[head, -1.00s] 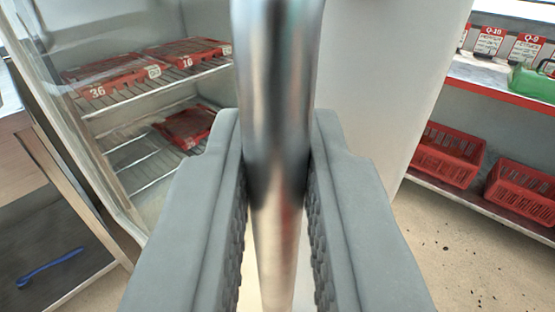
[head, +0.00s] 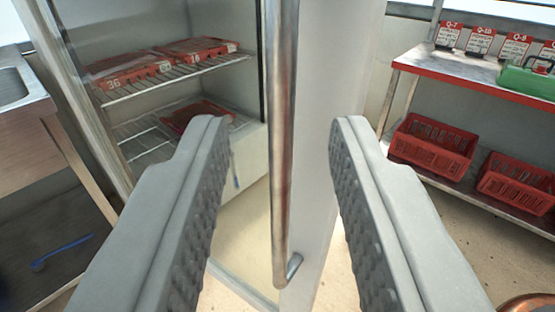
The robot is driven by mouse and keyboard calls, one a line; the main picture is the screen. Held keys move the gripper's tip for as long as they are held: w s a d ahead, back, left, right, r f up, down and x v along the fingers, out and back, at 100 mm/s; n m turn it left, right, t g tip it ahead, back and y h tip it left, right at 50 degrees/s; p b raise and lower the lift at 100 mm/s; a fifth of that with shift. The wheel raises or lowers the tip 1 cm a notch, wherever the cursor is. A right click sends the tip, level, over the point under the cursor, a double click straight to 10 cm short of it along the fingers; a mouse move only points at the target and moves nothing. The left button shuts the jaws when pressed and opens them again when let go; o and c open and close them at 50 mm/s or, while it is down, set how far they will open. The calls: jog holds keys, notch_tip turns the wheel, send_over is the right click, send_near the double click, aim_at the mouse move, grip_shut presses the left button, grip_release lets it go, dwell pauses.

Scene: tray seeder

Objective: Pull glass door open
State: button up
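The glass door's long vertical metal handle (head: 282,150) runs down the middle of the view, its lower bracket showing near the bottom. My gripper (head: 280,135) is open, with one finger on each side of the handle in the picture and clear gaps to both. The handle appears to stand ahead of the fingers; I cannot tell whether it is between the tips. The glass door (head: 240,225) shows left of the handle as a clear pane with a pale frame edge. Behind it is a cabinet with wire shelves (head: 180,72) holding red numbered trays (head: 125,68).
At right, a shelf unit (head: 450,65) with a red edge holds red baskets (head: 433,145), a green case (head: 525,82) and label cards. At left stands a metal sink bench (head: 22,95) with a blue tool (head: 62,252) low down.

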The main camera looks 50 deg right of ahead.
jog(key=v, duration=0.9)
jog(key=shift+s, duration=0.1)
